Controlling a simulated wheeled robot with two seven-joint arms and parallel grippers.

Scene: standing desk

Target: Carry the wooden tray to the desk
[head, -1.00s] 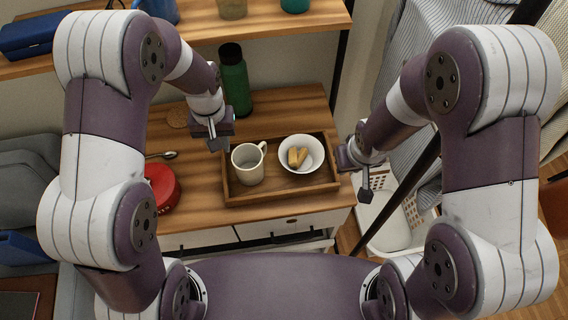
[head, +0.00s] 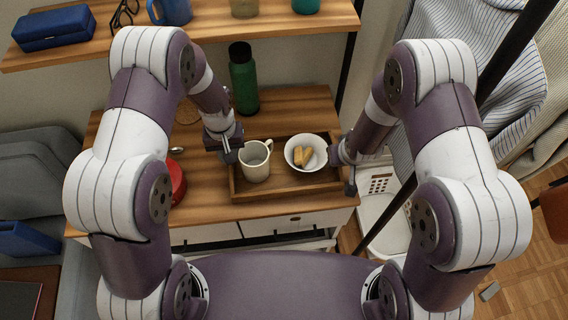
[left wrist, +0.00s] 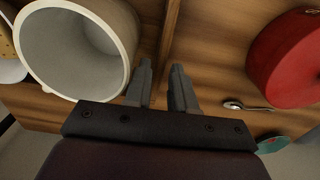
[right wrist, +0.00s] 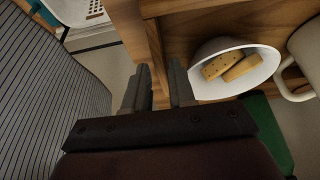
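The wooden tray (head: 290,195) lies flat on the wooden cabinet top. It holds a cream mug (head: 256,170) at left and a white bowl (head: 293,163) with tan biscuit-like pieces (head: 303,155) at right. My left gripper (head: 232,153) is at the tray's left wall, close beside the mug. In the left wrist view its fingers (left wrist: 161,88) are a little apart, along the wall. My right gripper (head: 348,180) is at the tray's right wall. In the right wrist view its fingers (right wrist: 160,85) stand apart, lined up with the wall (right wrist: 153,45). Contact with either wall is unclear.
A red round container (head: 177,182) and a spoon (head: 176,150) lie left of the tray. A green bottle (head: 243,80) stands behind it. A shelf (head: 210,38) crosses above. Striped cloth (head: 500,70) and a white basket (head: 382,215) are at right.

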